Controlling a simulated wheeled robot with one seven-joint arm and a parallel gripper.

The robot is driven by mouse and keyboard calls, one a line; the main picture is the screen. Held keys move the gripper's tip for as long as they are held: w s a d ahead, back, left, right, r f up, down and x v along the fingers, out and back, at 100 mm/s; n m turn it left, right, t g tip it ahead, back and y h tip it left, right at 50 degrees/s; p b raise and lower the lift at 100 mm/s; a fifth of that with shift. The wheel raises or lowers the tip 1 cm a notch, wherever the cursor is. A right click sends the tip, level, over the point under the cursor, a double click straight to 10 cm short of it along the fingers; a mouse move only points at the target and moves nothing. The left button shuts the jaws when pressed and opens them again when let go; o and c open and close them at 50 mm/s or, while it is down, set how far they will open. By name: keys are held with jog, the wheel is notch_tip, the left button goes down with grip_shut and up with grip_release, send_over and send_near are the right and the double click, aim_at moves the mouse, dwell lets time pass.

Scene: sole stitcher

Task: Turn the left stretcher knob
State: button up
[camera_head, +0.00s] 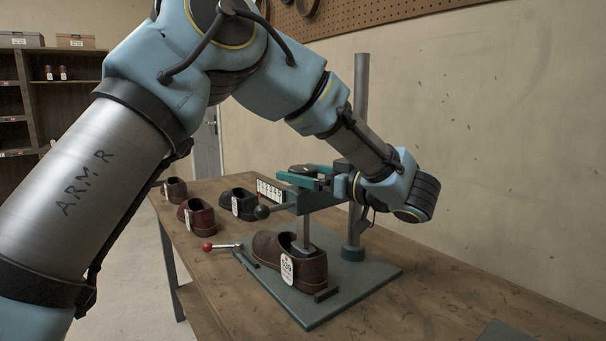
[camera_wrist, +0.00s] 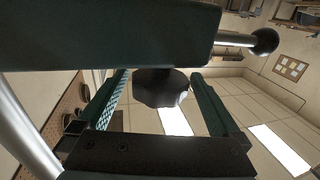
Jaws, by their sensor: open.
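The sole stitcher has a teal head (camera_head: 316,199) on a grey column (camera_head: 361,110) above a green base plate (camera_head: 345,300). A brown shoe (camera_head: 290,260) with a white tag sits under the head. My gripper (camera_head: 301,175) reaches in from the right at the head. A dark lobed knob (camera_wrist: 160,92) lies between its teal fingers in the wrist view; a dark round top shows there in the head view (camera_head: 303,168). The jaws are open around the knob; whether either finger touches it I cannot tell. I cannot tell whether it is the left stretcher knob.
A black ball-ended lever (camera_head: 262,211) sticks out left of the head and shows in the wrist view (camera_wrist: 265,41). Several other shoes (camera_head: 197,217) are on the wooden bench (camera_head: 410,315). The bench's right front is mostly clear.

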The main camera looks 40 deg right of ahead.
jog(key=s+d+b, duration=0.1)
jog(key=s+d, duration=0.1)
jog(key=s, duration=0.8)
jog(key=shift+s+b, duration=0.25)
jog(key=shift+b, duration=0.15)
